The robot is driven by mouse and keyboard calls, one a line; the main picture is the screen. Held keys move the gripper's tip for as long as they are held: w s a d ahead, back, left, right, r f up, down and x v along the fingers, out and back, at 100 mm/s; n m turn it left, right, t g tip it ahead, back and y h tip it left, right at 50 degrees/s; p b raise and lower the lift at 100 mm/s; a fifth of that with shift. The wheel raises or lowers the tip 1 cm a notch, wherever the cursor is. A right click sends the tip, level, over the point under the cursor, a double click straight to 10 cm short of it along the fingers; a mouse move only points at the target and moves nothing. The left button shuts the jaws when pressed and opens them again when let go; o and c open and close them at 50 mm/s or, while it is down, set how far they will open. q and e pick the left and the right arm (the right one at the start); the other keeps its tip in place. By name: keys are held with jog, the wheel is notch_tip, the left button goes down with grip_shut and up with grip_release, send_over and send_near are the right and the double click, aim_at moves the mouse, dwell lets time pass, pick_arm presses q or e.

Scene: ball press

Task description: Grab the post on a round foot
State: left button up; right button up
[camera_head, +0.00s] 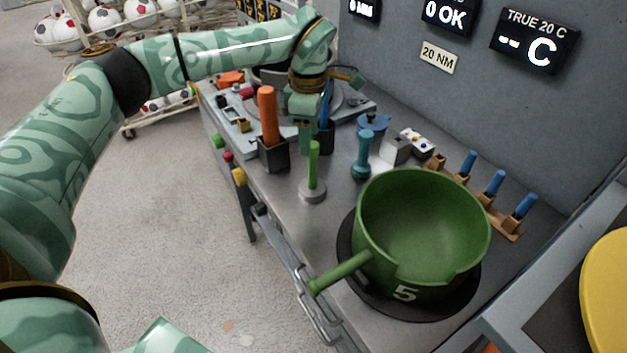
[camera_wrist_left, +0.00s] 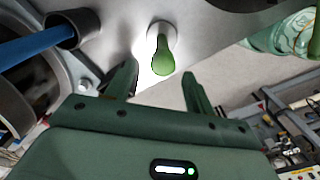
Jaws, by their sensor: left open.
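The post (camera_head: 313,165), slim and green, stands upright on a pale grey round foot (camera_head: 312,191) on the grey bench, left of the big green pot. My left gripper (camera_head: 305,139) hangs just behind the post in the head view, pointing down. In the left wrist view the post (camera_wrist_left: 162,57) shows ahead, between the lines of the two spread fingers (camera_wrist_left: 159,75), with its round foot (camera_wrist_left: 163,32) beyond. The jaws are open and nothing is held. I cannot tell whether a finger touches the post. My right gripper is not in view.
An orange-handled tool stands in a dark holder (camera_head: 272,155) close left of the post. A teal post-like piece (camera_head: 362,157) stands right of it. The green pot (camera_head: 423,225) with a side handle fills the front. Blue-handled tools (camera_head: 495,183) stand along the wall.

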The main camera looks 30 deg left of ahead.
aim_at(312, 162)
pick_arm(q)
notch_tip(312, 162, down, 2)
jog(key=shift+s+f, duration=0.1)
jog(key=shift+f, duration=0.1)
jog(key=f, duration=0.1)
jog(key=f+b, duration=0.1)
jog(key=f, duration=0.2)
jog(key=shift+d+f, duration=0.3)
jog(key=shift+d, duration=0.05)
jog(key=shift+f+b, duration=0.35)
jog(key=shift+f, duration=0.15)
jog(key=shift+r, duration=0.1)
grip_shut()
